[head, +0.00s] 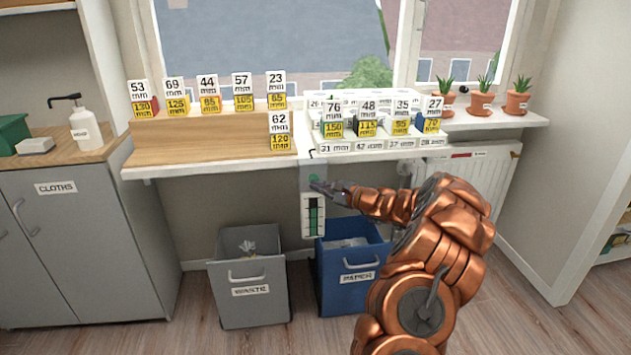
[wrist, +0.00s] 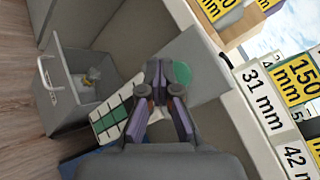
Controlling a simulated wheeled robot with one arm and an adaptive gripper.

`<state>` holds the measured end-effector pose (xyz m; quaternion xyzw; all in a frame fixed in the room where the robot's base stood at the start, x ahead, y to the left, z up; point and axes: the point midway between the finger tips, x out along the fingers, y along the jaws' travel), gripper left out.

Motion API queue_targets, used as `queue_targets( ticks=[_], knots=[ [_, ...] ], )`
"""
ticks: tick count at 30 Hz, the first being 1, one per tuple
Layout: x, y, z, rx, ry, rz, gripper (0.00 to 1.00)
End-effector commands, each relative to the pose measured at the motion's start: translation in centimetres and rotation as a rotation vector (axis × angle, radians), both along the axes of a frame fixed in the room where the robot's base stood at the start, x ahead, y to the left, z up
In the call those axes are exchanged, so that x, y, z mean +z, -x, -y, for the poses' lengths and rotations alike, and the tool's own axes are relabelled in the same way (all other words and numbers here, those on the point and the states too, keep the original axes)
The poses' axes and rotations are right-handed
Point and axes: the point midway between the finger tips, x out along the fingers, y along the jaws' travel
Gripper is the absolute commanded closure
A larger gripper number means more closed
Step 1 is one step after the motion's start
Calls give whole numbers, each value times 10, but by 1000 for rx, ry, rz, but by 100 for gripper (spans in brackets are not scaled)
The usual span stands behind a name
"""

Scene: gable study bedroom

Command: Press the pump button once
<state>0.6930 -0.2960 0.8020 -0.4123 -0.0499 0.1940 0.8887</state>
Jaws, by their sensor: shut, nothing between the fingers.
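The pump button is a green round disc (head: 313,178) on a grey panel (head: 312,168) below the front of the windowsill. In the wrist view the green disc (wrist: 182,74) shows just right of the fingertips and is partly hidden by them. My gripper (head: 321,185) is shut and empty, with its tips close in front of the button. In the wrist view my gripper (wrist: 161,72) points at the panel. I cannot tell whether the tips touch the button. A white gauge with a green bar (head: 313,215) hangs below the button, and its green segments (wrist: 112,118) show in the wrist view.
A grey waste bin (head: 250,305) and a blue paper bin (head: 340,295) stand below the sill. Labelled blocks with size cards (head: 333,120) crowd the sill above. A white radiator (head: 480,180) is at the right. Floor in front of the bins is clear.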

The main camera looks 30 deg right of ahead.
Motion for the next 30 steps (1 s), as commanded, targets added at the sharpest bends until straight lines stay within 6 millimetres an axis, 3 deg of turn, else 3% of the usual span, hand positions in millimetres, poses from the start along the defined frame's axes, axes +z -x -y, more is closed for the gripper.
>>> queue_targets(
  ticks=[30],
  knots=[
    [0,-11,4,0,0,0,100]
  ],
)
